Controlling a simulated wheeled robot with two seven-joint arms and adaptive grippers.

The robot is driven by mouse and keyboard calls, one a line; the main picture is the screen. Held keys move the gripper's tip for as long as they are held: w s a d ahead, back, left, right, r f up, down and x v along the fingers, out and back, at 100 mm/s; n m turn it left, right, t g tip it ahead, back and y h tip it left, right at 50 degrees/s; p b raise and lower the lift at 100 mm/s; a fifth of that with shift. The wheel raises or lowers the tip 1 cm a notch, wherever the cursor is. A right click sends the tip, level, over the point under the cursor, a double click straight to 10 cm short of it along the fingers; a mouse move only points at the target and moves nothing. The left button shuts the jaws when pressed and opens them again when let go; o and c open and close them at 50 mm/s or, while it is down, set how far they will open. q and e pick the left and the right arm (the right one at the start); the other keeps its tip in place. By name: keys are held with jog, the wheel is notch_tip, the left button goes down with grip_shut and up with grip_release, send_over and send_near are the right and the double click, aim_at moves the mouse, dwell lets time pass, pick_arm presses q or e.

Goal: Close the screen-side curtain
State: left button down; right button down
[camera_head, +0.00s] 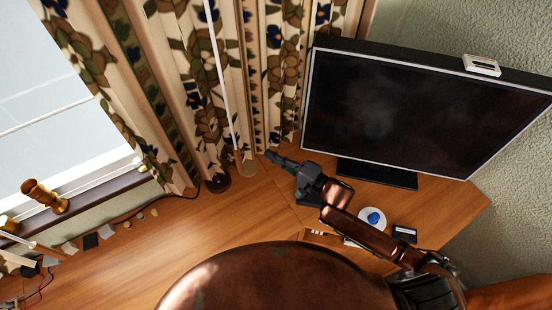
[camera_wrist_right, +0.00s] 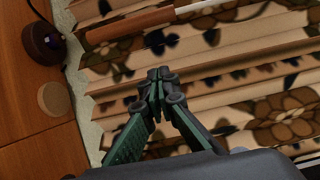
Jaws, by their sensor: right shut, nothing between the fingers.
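The screen-side curtain (camera_head: 205,75) hangs in folds with a brown and blue floral print, left of the screen (camera_head: 420,115). It also fills much of the right wrist view (camera_wrist_right: 230,75). A thin white pull rod (camera_head: 217,60) with a wooden lower end (camera_head: 245,163) hangs in front of it; the wooden end also shows in the wrist view (camera_wrist_right: 130,24). My right gripper (camera_head: 272,157) is shut and empty near the curtain's lower edge, right of the rod. In the wrist view its fingertips (camera_wrist_right: 156,80) meet in front of the folds; contact with the cloth is unclear. My left gripper is out of view.
The window (camera_head: 45,80) is uncovered at the left. A wooden desk (camera_head: 190,240) runs below, with a dark round object (camera_head: 217,183), a white disc with a blue top (camera_head: 371,219) and a small dark box (camera_head: 405,234). A golden object (camera_head: 45,195) stands by the sill.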

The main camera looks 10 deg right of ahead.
jog(key=w+a, duration=0.2)
jog(key=a, duration=0.5)
jog(key=shift+a+p, duration=0.25)
jog(key=shift+p, duration=0.1)
jog(key=shift+s, duration=0.1)
